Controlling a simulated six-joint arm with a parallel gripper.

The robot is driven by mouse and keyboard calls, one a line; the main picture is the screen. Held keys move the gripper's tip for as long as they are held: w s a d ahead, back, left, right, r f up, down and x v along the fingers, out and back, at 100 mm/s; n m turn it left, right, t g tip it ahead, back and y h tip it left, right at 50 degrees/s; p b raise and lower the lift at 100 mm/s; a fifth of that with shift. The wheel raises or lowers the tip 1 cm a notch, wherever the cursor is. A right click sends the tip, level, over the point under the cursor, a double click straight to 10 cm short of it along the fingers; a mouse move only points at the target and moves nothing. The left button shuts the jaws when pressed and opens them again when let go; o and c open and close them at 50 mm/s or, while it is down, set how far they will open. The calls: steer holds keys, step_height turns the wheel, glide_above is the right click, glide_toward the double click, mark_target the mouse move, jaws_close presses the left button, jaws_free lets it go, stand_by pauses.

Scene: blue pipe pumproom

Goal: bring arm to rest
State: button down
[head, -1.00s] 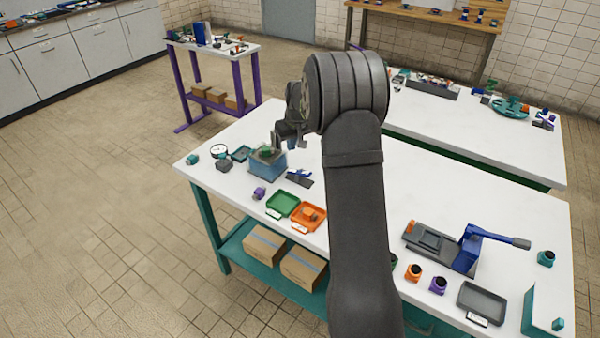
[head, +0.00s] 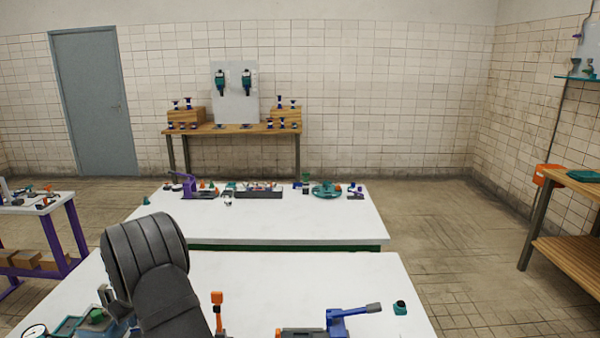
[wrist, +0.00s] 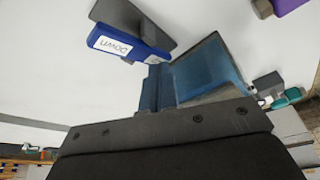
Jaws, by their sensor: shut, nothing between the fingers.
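My arm rises at the lower left of the head view, its dark rounded joint covering part of the near white table (head: 290,275). My gripper (head: 106,294) shows only as a small grey part beside the arm, above the blue-grey box fixture with a green piece (head: 95,317). It is shut and empty; its fingertips are mostly hidden. In the wrist view, a dark gripper body fills the bottom, and the open blue box (wrist: 205,72) lies just beyond it. A blue block labelled DOWN on a dark base (wrist: 128,30) is beside the box.
On the near table are a blue-handled press (head: 340,320), an orange-topped upright piece (head: 217,300) and a teal-and-black part (head: 400,307). A gauge (head: 35,331) is at the lower left. A second white table (head: 290,222) with several parts stands behind.

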stand_by(0.3)
step_height(320, 180, up, 8)
step_height(320, 180, down, 8)
steer(key=shift+r, duration=0.25)
step_height(320, 180, up, 10)
steer(key=s+d+r+n+t+h, duration=0.1)
steer(key=s+d+r+n, duration=0.1)
steer(key=s+r+n, duration=0.1)
steer(key=s+d+r+n+t, duration=0.1)
steer(key=s+d+r+n, duration=0.2)
steer(key=s+r, duration=0.2)
steer(key=shift+s+d+r+h, duration=0.25)
steer(key=shift+r+h, duration=0.15)
steer(key=shift+r, duration=1.2)
